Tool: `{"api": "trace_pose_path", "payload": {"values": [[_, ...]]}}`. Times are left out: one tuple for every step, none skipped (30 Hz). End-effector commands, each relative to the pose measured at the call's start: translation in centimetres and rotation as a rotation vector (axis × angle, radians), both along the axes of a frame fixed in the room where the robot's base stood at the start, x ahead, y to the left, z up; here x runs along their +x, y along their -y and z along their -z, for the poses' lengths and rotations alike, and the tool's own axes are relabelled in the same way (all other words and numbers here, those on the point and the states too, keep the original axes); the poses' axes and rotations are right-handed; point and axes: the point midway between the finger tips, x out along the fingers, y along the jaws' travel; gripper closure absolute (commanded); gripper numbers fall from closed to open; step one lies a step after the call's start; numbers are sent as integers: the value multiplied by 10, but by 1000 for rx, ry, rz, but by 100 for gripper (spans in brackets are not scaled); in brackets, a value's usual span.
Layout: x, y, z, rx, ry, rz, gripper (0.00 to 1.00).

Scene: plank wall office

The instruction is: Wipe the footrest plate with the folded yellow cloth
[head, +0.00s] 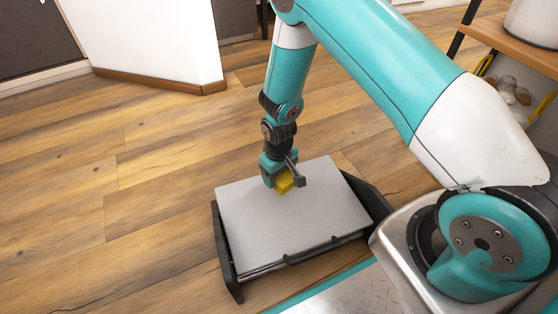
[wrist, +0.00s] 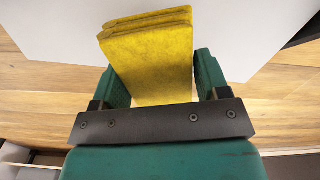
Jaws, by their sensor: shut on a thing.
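The folded yellow cloth (wrist: 150,60) is held between the two green fingers of my gripper (wrist: 158,75) in the wrist view. Its folded layers show at the far end. In the head view the cloth (head: 285,183) shows below my gripper (head: 280,178), over the back middle part of the footrest plate. The footrest plate (head: 285,225) is a flat light grey panel in a black frame on the floor; it also shows in the wrist view (wrist: 60,30). I cannot tell whether the cloth touches the plate.
The black frame (head: 222,250) has raised side edges and a dark bar at the front. A wooden shelf unit (head: 520,45) with a pot stands at the right. A white wall corner (head: 150,40) stands at the back left. The wooden floor (head: 90,190) at left is clear.

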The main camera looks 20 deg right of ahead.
Motion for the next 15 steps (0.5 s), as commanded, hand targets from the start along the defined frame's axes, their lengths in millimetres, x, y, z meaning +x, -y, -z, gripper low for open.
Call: {"api": "trace_pose_path", "payload": {"values": [[0, 0, -10, 0, 0, 0, 50], [0, 0, -12, 0, 0, 0, 50], [0, 0, -16, 0, 0, 0, 50], [0, 0, -19, 0, 0, 0, 50], [0, 0, -21, 0, 0, 0, 50], [0, 0, -24, 0, 0, 0, 50], [0, 0, -26, 0, 0, 0, 50], [0, 0, -28, 0, 0, 0, 50], [0, 0, -29, 0, 0, 0, 50], [0, 0, -30, 0, 0, 0, 50], [0, 0, -30, 0, 0, 0, 50], [0, 0, -30, 0, 0, 0, 50], [0, 0, -29, 0, 0, 0, 50], [0, 0, -29, 0, 0, 0, 50], [0, 0, -29, 0, 0, 0, 50]]}}
